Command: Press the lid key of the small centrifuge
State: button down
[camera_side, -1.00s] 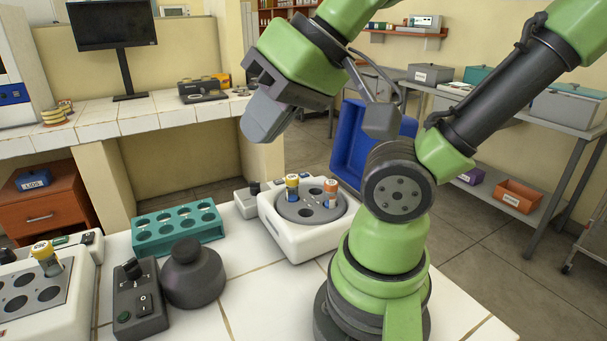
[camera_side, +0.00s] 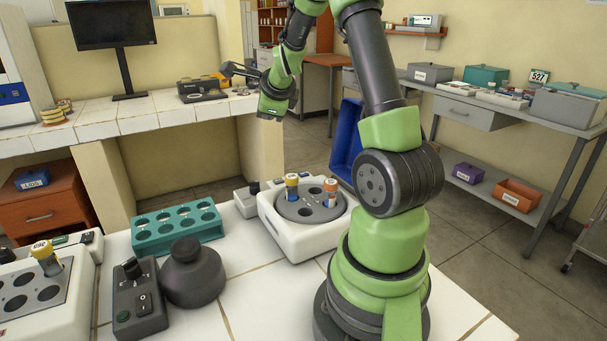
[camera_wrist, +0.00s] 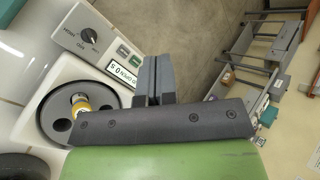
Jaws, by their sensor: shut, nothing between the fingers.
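The small centrifuge (camera_side: 290,241) is a white body with an open grey round rotor (camera_side: 305,213). A yellow-capped tube and an orange-capped tube (camera_side: 330,192) stand in the rotor. In the wrist view the rotor (camera_wrist: 52,112) is at the left, with the yellow-capped tube (camera_wrist: 84,104) in it. Small dark green keys (camera_wrist: 124,51) and a lettered light panel (camera_wrist: 121,73) lie just left of the fingers in that picture. My gripper (camera_wrist: 157,62) is shut and empty, in front of the floor.
A pale box with a dial (camera_wrist: 88,34) adjoins the centrifuge. A blue bin (camera_side: 346,145) is behind.

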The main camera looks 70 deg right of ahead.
aim_at(302, 174)
jog(key=s+d+f+m+g+h, duration=0.1)
jog(key=s+d+f+m, duration=0.4)
jog(key=d+f+m, duration=0.2)
jog(key=shift+s+d+m+g+h, duration=0.2)
jog(key=shift+d+m+g+h, duration=0.15)
jog(key=shift+d, duration=0.65)
jog(key=shift+f, duration=0.1)
jog(key=shift+f, duration=4.35)
jog(key=shift+f, duration=0.15)
jog(key=shift+f, duration=0.25)
